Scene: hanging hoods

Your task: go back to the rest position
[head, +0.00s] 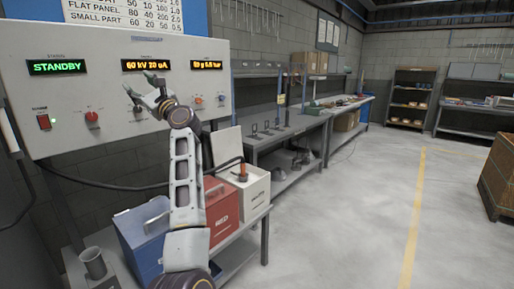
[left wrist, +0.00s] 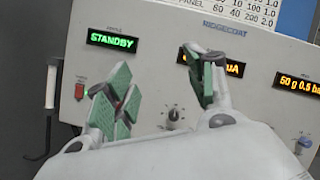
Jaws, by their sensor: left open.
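My left gripper (head: 152,98) is raised in front of the light grey control panel (head: 75,90), over its middle part. In the left wrist view its green-padded fingers (left wrist: 158,92) are spread apart with nothing between them. They partly cover the middle display, while a knob (left wrist: 174,115) shows between them. The left display (head: 57,67) reads STANDBY, the middle one (head: 146,65) 60 kV 20 uA. Whether the fingers touch the panel cannot be told. My right gripper is in neither view.
Below the panel, a blue bin (head: 143,240), a red bin (head: 221,212) and a white box (head: 250,185) stand on a low bench. A grey cup (head: 93,263) is at the left. A dark cable crosses behind my arm.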

